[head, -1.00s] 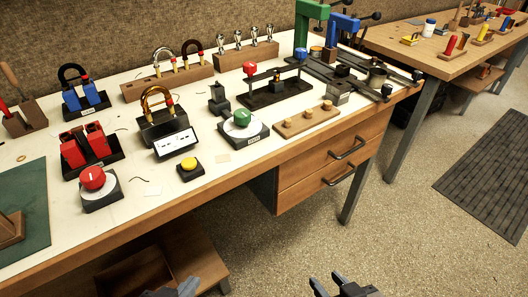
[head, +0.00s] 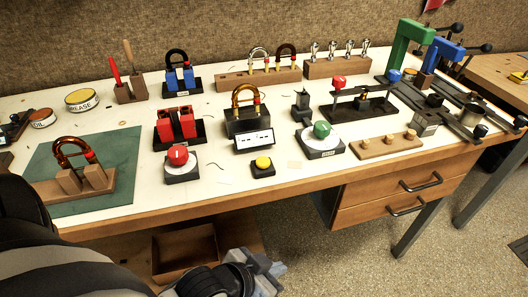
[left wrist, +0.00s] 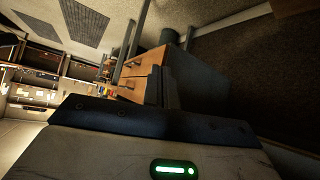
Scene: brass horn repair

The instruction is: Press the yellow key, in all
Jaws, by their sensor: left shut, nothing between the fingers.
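The yellow key (head: 263,163) is a round yellow button on a small black base, near the front edge of the bench. It stands just in front of a white panel with dark marks (head: 254,141). My left gripper (head: 264,270) is shut and empty, below and in front of the bench edge, apart from the key. In the left wrist view its dark fingers (left wrist: 165,90) point toward the wooden drawers; I cannot make out the key there. My right gripper is not in view.
A red knob (head: 178,155) stands left of the key and a green knob (head: 321,130) to its right. A gold shackle in a black block (head: 247,118) stands behind. The bench's wooden front edge (head: 200,212) lies between my gripper and the key. An open wooden box (head: 185,252) is below.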

